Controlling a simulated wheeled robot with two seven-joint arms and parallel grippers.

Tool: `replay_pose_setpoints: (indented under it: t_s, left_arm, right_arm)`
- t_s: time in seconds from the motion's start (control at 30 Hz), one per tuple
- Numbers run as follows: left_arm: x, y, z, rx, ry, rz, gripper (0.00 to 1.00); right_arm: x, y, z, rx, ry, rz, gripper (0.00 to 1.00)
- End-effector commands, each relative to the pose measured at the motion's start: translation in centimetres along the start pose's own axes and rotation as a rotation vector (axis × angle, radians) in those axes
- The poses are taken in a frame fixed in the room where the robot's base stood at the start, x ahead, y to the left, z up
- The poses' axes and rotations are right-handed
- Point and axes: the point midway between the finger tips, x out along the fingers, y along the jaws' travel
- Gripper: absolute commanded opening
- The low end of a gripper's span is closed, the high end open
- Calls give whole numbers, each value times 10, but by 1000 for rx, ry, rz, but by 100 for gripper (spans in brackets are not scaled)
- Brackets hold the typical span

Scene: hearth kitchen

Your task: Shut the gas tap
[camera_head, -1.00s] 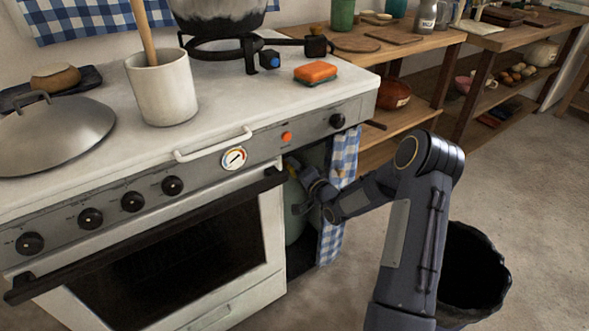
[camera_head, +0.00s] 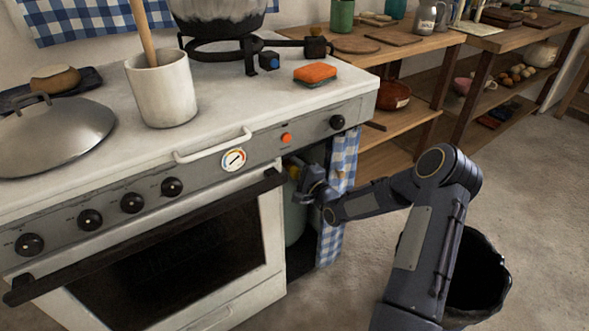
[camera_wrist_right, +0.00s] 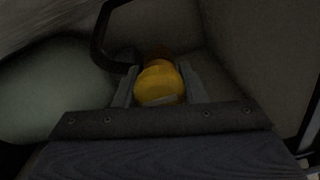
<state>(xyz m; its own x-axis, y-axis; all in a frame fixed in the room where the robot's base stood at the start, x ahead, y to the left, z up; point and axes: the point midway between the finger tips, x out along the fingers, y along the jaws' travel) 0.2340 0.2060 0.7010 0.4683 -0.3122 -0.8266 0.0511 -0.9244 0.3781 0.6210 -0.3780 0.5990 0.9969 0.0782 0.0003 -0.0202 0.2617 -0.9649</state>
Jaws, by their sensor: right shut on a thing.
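The gas tap's yellow knob (camera_wrist_right: 158,84) sits between the two fingers of my right gripper (camera_wrist_right: 158,92) in the right wrist view, and the fingers are shut on it. A dark hose curves away behind it. The pale green gas bottle (camera_wrist_right: 45,88) fills the left of that view. In the head view my right gripper (camera_head: 302,180) reaches into the open compartment at the right end of the stove, by the upper part of the gas bottle (camera_head: 294,222). The tap is mostly hidden there by the gripper. My left gripper is not in view.
A blue checked curtain (camera_head: 340,190) hangs at the compartment's right side, close to my right wrist. The white stove (camera_head: 230,105) with its oven door handle stands to the left. A dark bin (camera_head: 478,275) stands on the floor behind my right arm. Wooden shelves stand at the back right.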

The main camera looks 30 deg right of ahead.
Motion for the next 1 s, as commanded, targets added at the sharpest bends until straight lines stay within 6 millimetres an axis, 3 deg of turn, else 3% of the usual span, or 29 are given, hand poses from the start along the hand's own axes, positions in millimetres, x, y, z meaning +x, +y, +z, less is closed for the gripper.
replay_pose_setpoints:
  t_s: [0.47, 0.5, 0.63, 1.0]
  left_arm:
    - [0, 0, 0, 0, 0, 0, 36]
    - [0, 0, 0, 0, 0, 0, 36]
    - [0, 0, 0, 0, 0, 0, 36]
    - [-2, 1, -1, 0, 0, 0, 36]
  right_arm:
    - [0, 1, 0, 15, 0, 3, 14]
    - [0, 1, 0, 14, 0, 3, 42]
    - [0, 1, 0, 13, 0, 2, 59]
    - [-7, 0, -1, 11, 1, 1, 59]
